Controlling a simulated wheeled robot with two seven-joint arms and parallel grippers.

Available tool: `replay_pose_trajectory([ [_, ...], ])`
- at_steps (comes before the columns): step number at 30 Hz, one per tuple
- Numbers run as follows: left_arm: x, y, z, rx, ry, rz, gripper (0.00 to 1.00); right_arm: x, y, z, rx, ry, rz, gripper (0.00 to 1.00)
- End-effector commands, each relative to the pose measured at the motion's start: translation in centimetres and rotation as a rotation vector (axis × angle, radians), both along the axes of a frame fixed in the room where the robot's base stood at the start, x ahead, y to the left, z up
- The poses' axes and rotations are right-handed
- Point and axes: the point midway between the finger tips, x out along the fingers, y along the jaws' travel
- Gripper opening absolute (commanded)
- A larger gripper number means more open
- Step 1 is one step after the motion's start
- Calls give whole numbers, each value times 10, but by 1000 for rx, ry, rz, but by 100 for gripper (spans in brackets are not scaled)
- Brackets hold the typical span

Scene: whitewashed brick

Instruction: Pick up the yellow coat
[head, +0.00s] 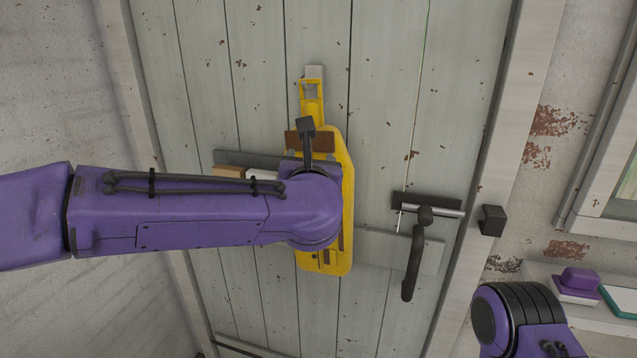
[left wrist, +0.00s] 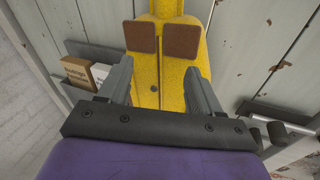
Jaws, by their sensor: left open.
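The yellow coat (head: 346,190) hangs against the pale door, with a brown patch near its top. My left arm covers much of its left and middle in the head view. In the left wrist view the coat (left wrist: 172,75) runs up between the fingers and shows two brown patches. My left gripper (left wrist: 160,88) is open, with one grey finger on each side of the coat. I cannot tell whether either finger touches it. My right gripper is outside the views; only part of my right arm shows at the lower right of the head view.
A dark door handle (head: 413,262) stands out right of the coat. Small boxes (head: 228,172) sit on a dark ledge left of the coat; they also show in the wrist view (left wrist: 78,72). A purple-topped item (head: 579,283) lies on a shelf at the right.

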Motion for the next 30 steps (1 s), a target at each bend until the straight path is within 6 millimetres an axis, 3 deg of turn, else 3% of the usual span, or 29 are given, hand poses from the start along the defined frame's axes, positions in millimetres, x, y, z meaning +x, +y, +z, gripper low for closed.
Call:
replay_pose_trajectory([
  [1,-5,-4,33,-83,-32,0,64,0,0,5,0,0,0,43],
  [2,-8,-6,46,-125,-45,-2,64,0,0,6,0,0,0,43],
  [6,-4,-8,73,-210,-66,-3,64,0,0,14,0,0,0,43],
  [14,38,-8,70,-207,-66,-4,64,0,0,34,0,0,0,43],
  [22,82,-6,65,-205,-65,-4,64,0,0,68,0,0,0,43],
  [30,92,-5,60,-203,-67,-6,64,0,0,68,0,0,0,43],
])
